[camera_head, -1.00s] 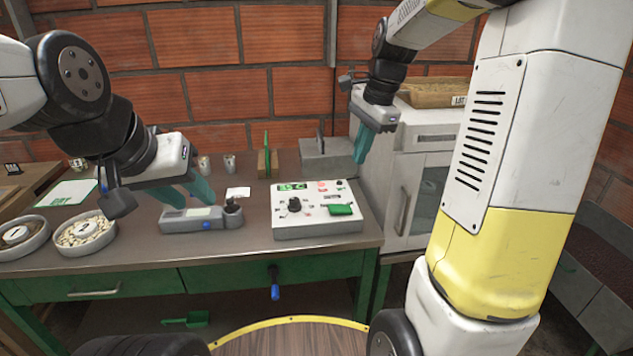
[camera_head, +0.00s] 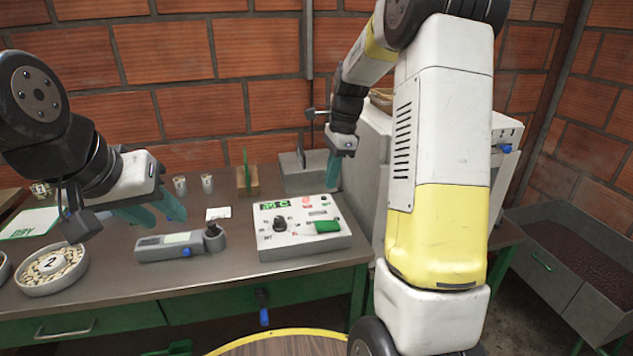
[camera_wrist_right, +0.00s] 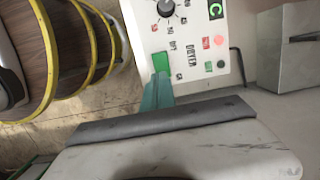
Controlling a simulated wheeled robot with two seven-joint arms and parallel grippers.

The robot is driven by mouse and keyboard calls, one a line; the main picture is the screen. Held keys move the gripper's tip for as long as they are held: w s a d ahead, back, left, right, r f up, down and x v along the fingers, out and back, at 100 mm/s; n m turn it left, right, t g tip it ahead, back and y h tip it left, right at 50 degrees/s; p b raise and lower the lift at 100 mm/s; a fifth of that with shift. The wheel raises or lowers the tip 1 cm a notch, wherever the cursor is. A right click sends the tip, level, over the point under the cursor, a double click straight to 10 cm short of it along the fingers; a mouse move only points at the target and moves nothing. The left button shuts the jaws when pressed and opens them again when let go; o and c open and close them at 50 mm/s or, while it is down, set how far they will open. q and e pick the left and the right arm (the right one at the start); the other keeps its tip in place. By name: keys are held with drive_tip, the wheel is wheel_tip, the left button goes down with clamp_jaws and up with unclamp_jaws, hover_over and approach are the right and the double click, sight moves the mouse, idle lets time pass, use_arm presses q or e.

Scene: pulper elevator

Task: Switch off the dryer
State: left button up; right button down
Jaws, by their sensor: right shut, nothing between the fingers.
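The dryer control box (camera_head: 290,246) stands on the table with a black knob (camera_head: 280,224), a lit green display (camera_head: 274,205) and a green switch (camera_head: 327,226). In the right wrist view, the word DRYER shows beside the knob (camera_wrist_right: 166,8) and the green switch (camera_wrist_right: 161,61). My right gripper (camera_head: 332,185) is shut and empty, above the box's back right corner. Its teal fingertips (camera_wrist_right: 159,76) appear just below the switch in the wrist view; I cannot tell if they touch it. My left gripper (camera_head: 155,213) hangs open and empty over the table's left.
A grey handheld meter (camera_head: 167,247) lies left of the box. A bowl of beans (camera_head: 51,284) marked 2 is further left. A grey metal block (camera_head: 304,180) stands behind the box. The white machine (camera_head: 372,160) stands behind my right arm.

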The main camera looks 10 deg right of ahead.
sight(322, 225)
drive_tip(key=f, duration=0.4)
drive_tip(key=a+f, duration=0.1)
drive_tip(key=f, duration=0.3)
drive_tip(key=a+f, duration=0.1)
drive_tip(key=f, duration=0.2)
drive_tip(key=shift+f, duration=0.4)
drive_tip(key=shift+s+a, duration=0.1)
drive_tip(key=shift+a+f+h, duration=0.15)
drive_tip(key=shift+f+h, duration=0.1)
drive_tip(key=shift+h, duration=0.05)
drive_tip(key=shift+d+r, duration=0.2)
drive_tip(key=shift+d, duration=0.7)
